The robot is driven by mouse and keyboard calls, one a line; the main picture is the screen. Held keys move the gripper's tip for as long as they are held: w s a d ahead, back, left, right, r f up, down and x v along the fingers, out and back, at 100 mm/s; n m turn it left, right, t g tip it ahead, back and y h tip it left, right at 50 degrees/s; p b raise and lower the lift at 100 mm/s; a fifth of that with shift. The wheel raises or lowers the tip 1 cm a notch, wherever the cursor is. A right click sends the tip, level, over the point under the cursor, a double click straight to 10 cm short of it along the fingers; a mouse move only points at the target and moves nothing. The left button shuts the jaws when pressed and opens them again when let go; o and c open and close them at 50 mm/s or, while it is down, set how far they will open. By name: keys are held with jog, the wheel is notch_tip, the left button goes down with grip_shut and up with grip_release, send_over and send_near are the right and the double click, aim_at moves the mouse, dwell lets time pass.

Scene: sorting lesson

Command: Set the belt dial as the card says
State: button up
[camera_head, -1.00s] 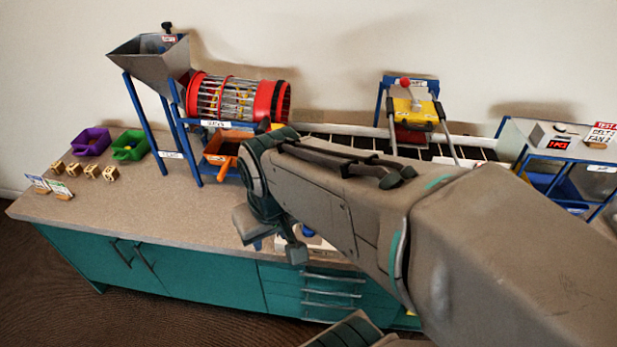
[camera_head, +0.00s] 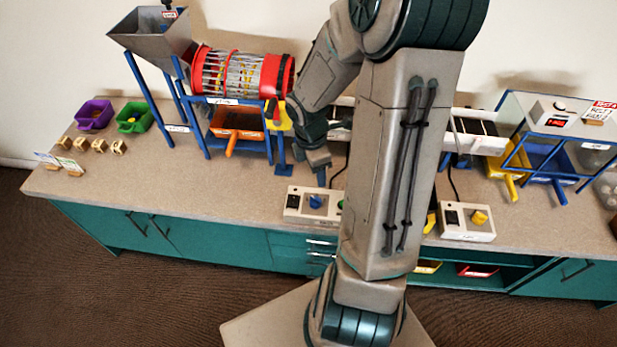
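Two cream control boxes stand at the bench's front edge. The left box (camera_head: 297,213) has a black switch, a blue dial (camera_head: 315,202) and a green part at its right, partly behind my arm. The right box (camera_head: 465,236) has a black switch and a yellow dial (camera_head: 479,217). Their labels are too small to read, so I cannot tell which is the belt dial. A card (camera_head: 603,111) with a red heading stands on the stand at the right; its lines are not clearly legible. My gripper (camera_head: 320,180) hangs just above and behind the left box; its fingers are unclear.
A red-ended drum (camera_head: 275,75) and grey hopper (camera_head: 150,42) stand at the left. The white-sided conveyor (camera_head: 489,143) runs behind my arm. An orange bin (camera_head: 238,122), a yellow bin (camera_head: 500,168) and a blue bin (camera_head: 549,160) sit under the machines.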

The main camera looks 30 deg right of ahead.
aim_at(315, 198)
jog(key=f+n, duration=0.1)
jog(key=f, duration=0.4)
jog(key=w+f+n+b, duration=0.1)
jog(key=f, duration=0.4)
jog(key=d+f+n+y, duration=0.1)
jog(key=f, duration=0.5)
jog(key=shift+w+f+n+b, duration=0.1)
jog(key=shift+w+n+b, duration=0.2)
jog(key=shift+b, duration=0.1)
jog(key=c, duration=1)
